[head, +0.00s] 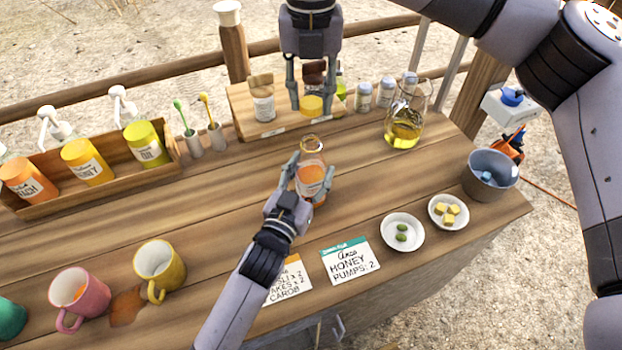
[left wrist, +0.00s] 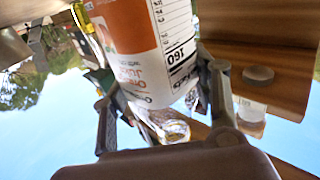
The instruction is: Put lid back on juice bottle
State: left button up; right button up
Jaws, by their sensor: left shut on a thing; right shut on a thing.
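The juice bottle (head: 312,150) is clear glass with orange juice and a label, and its mouth is open. It stands upright on the wooden counter. My left gripper (head: 309,177) is shut on the bottle's body, with a finger on each side. In the left wrist view the bottle's orange and white label (left wrist: 135,40) fills the space between the fingers. My right gripper (head: 311,103) comes down from the top and is shut on a yellow-orange lid (head: 311,107). The lid is behind the bottle in the picture, apart from its mouth, in front of the small shelf.
A wooden shelf (head: 243,98) with jars stands at the back. A glass oil jug (head: 405,125) stands to the right. Pump bottles in a wooden box (head: 60,203) are at left. Mugs (head: 160,268), order cards (head: 350,260), two small dishes (head: 402,246) and a grey bucket (head: 490,178) stand around.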

pick_arm(q)
jog(key=c, duration=0.3)
pick_arm(e)
jog(key=shift+f, duration=2.45)
jog(key=shift+f, duration=0.1)
jog(key=shift+f, duration=0.8)
jog(key=shift+f, duration=0.55)
pick_arm(q)
grip_shut()
